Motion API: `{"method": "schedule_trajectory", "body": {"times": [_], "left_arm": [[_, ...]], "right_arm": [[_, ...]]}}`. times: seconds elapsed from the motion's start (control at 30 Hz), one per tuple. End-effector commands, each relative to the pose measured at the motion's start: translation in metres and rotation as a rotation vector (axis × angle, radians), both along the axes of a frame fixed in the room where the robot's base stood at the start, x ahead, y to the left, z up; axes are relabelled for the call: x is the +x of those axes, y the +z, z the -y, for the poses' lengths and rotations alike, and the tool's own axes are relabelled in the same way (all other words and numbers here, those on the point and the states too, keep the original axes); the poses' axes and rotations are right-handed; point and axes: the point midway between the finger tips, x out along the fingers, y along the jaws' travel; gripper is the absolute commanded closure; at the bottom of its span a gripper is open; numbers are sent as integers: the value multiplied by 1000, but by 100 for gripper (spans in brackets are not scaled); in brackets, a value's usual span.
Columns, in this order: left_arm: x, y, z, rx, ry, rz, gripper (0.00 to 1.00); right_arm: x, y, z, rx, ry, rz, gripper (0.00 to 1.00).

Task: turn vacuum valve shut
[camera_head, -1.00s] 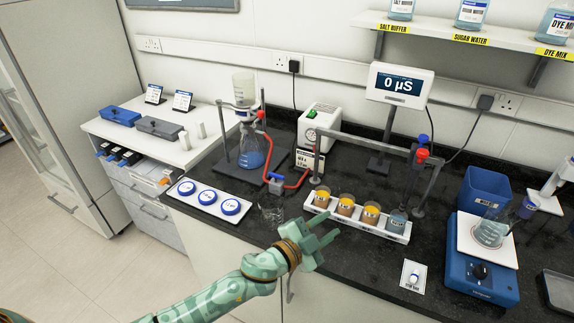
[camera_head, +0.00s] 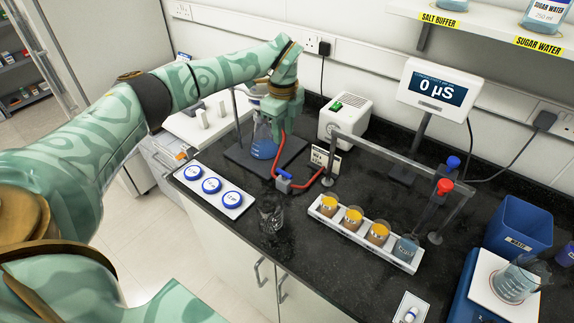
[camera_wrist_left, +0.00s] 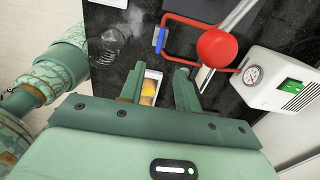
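The vacuum valve (camera_head: 284,176) has a small blue handle and sits in the red hose on the black bench, in front of the filter flask (camera_head: 264,142). In the left wrist view the valve's blue handle (camera_wrist_left: 160,40) lies beyond the fingertips, in the red hose loop. My left gripper (camera_head: 279,118) hangs above the flask and hose, behind and above the valve. In the left wrist view its two fingers (camera_wrist_left: 158,82) are apart with nothing between them, not touching the valve. My right gripper is not in view.
The white pump (camera_head: 345,117) stands right of the flask. An empty glass beaker (camera_head: 271,214) is in front of the valve. A white rack (camera_head: 365,232) of small cups lies to its right. A red ball-shaped part (camera_wrist_left: 217,48) is close beside the right finger.

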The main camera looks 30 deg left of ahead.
Motion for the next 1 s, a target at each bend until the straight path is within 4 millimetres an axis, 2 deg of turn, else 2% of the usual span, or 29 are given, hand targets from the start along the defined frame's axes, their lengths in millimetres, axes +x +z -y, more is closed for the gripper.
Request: {"method": "schedule_trajectory", "body": {"times": [0.03, 0.3, 0.5, 0.7, 0.97, 1.0], "left_arm": [[-1, -14, 1, -2, 0, -4, 67], [-1, -84, 2, -4, -3, -3, 67], [0, -122, 2, -4, -4, -1, 67], [0, -137, 2, -4, -5, 1, 67], [0, -138, 1, -4, -5, 1, 67], [0, -138, 1, -4, -5, 1, 73]], "right_arm": [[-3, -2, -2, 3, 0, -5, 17], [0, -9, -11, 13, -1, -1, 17], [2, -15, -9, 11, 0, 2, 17], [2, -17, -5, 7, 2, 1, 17], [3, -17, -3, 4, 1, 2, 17], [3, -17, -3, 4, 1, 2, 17]]}}
